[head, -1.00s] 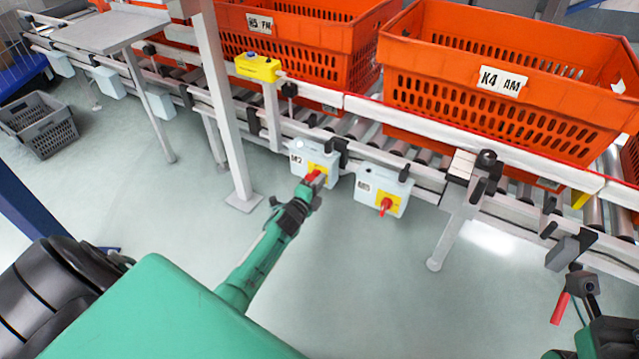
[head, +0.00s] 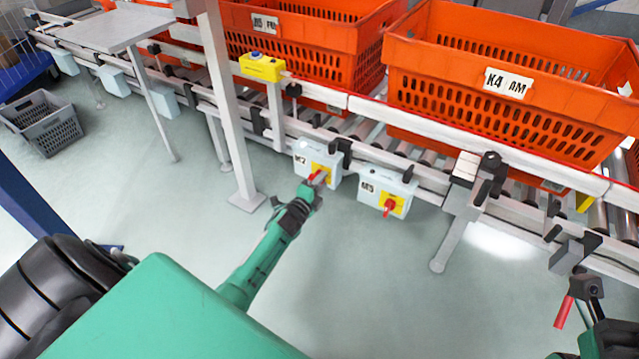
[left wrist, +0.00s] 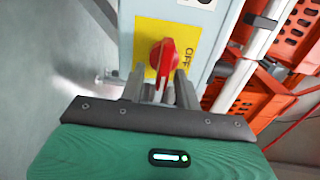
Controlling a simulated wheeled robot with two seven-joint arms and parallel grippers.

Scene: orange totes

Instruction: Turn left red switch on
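The left red switch (head: 315,175) sits on a yellow plate on the pale box at the left, under the conveyor. In the left wrist view, the red knob (left wrist: 163,58) stands on its yellow plate marked OFF. My left gripper (head: 313,186) is at this knob. In the wrist view, its two fingers (left wrist: 160,88) are apart, one on either side of the knob's lower end; contact is unclear. A second red switch (head: 389,208) is on the box to the right.
Orange totes (head: 440,98) stand on the roller conveyor above the boxes. A grey upright post (head: 226,110) stands left of the switch box. A yellow button box (head: 262,67) is above. A grey crate (head: 48,125) lies far left. Floor in front is clear.

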